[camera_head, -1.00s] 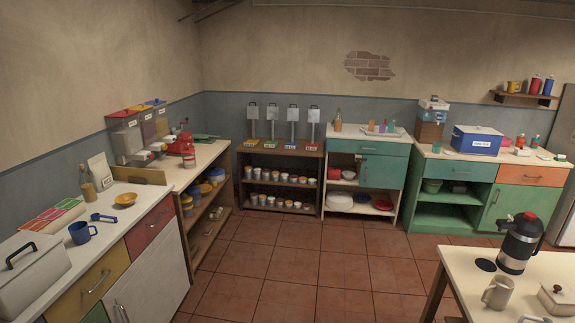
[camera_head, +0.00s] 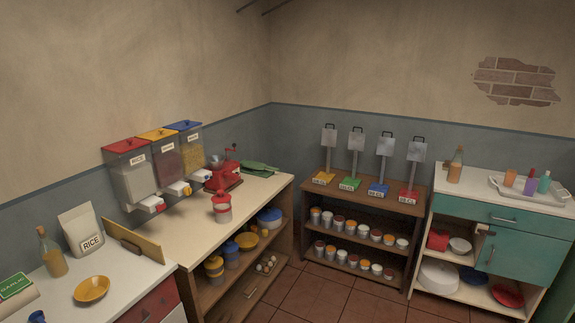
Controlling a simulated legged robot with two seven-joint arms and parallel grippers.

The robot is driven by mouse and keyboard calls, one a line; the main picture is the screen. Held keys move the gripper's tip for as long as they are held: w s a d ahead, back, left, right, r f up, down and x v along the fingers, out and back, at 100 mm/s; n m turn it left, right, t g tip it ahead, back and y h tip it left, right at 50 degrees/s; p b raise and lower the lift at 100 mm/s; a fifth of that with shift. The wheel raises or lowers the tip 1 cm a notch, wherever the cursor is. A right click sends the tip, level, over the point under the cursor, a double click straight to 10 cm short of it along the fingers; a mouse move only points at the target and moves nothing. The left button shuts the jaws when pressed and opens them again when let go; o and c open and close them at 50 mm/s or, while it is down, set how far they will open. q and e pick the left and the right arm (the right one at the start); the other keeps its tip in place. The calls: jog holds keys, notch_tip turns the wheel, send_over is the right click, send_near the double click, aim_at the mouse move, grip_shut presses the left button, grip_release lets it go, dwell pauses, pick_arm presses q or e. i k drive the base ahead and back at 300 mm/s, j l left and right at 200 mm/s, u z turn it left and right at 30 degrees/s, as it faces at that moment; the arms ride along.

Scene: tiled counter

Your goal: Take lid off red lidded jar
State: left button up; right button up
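A small jar with a red lid (camera_head: 222,208) stands upright near the front edge of the cream counter (camera_head: 190,222), just in front of the red hand-crank grinder (camera_head: 222,177). Its body is pale with a red band, and the lid looks seated on top. Neither of my grippers shows in the head view, so nothing is seen touching the jar.
Wall dispensers (camera_head: 131,172) hang behind the counter, left of the jar. A rice bag (camera_head: 82,229), a bottle (camera_head: 52,252) and a yellow bowl (camera_head: 91,289) stand at the left. A low shelf (camera_head: 355,225) holds several small jars. Tiled floor is free in front.

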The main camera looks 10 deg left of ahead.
aim_at(221, 198)
jog(key=i+z, duration=0.1)
jog(key=i, duration=0.75)
jog(key=i+j, duration=0.1)
jog(key=i, duration=0.75)
jog(key=z, duration=0.05)
